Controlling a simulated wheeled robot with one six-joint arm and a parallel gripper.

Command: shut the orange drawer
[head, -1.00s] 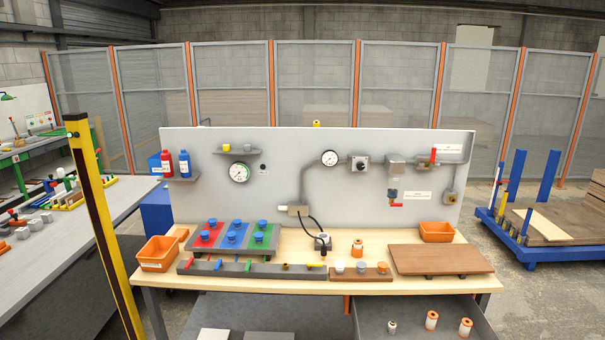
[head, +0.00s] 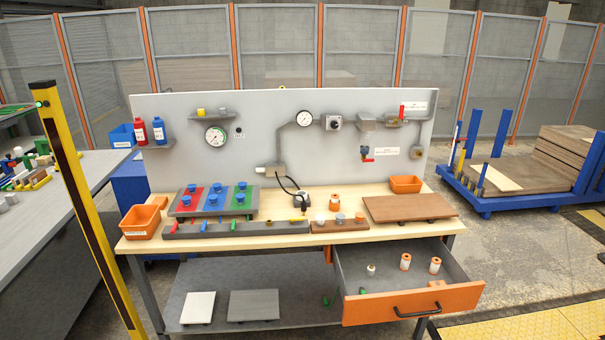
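The orange drawer (head: 414,303) is under the right part of the workbench and stands pulled out toward me. Its front is orange with a dark bar handle (head: 416,312). Its grey inside is open to view and holds a small white part (head: 371,270), two orange-and-white cylinders (head: 405,262) and (head: 435,265), a small green piece and an orange piece near the front. My gripper is not in the frame.
The wooden bench top (head: 280,238) carries a button panel, a grey rail, orange bins and a brown board (head: 410,208). A yellow post (head: 85,210) stands at the left. A blue pallet cart (head: 500,200) stands at the right. Floor shows right of the drawer.

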